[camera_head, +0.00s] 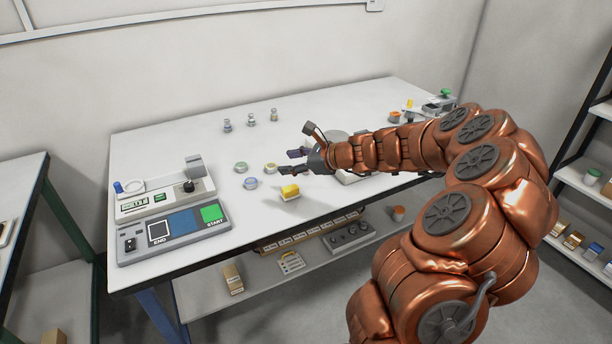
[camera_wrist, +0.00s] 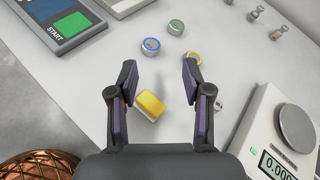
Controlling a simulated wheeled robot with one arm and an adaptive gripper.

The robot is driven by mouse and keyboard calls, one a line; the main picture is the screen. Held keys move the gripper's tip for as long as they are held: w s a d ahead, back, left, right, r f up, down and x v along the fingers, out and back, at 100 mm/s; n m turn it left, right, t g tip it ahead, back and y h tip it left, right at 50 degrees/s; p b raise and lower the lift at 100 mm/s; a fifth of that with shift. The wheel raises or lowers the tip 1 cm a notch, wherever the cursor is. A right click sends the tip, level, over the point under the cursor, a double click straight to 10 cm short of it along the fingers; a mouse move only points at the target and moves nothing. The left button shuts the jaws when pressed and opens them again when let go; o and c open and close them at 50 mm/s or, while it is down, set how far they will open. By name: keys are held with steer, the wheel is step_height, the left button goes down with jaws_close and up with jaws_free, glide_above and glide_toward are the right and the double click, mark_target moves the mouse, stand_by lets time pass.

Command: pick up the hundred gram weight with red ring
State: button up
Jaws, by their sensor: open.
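My gripper (camera_head: 290,162) is open and empty above the white table, and its spread fingers also show in the wrist view (camera_wrist: 159,70). Ahead of it stand short metal weights with a green ring (camera_wrist: 176,27), a blue ring (camera_wrist: 150,46) and a yellow ring (camera_wrist: 193,58). The head view shows the green (camera_head: 240,167), blue (camera_head: 250,183) and yellow (camera_head: 270,168) ones left of my gripper. A small silvery object (camera_wrist: 218,105) shows beside the right finger, mostly hidden; I cannot tell its ring colour. No red ring is clearly visible.
A yellow and white block (camera_wrist: 150,105) lies below, between the fingers. A scale (camera_wrist: 270,120) reading zeros stands to the right in the wrist view. A control panel (camera_head: 172,232) with a green START button is at the table's left. Several small weights (camera_head: 251,120) stand at the back.

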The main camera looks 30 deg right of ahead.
steer(key=d+f+m+h, duration=0.1)
steer(key=d+f+m, duration=0.1)
steer(key=d, duration=0.2)
steer(key=d+f+m+t+h, duration=0.1)
steer(key=d+f+m, duration=0.1)
steer(key=d, duration=0.2)
steer(key=d+f+m+h+b, duration=0.1)
steer(key=d+m, duration=0.1)
steer(key=d, duration=0.2)
steer(key=shift+s+d+f+t, duration=0.15)
steer(key=shift+f+t, duration=0.15)
steer(key=shift+f, duration=0.1)
steer(key=shift+d+f, duration=0.1)
steer(key=shift+d, duration=0.1)
steer(key=shift+a+x, duration=0.2)
steer(key=shift+x, duration=1.3)
steer(key=shift+a+x, duration=0.15)
steer(key=shift+x, duration=2.15)
jaws_close()
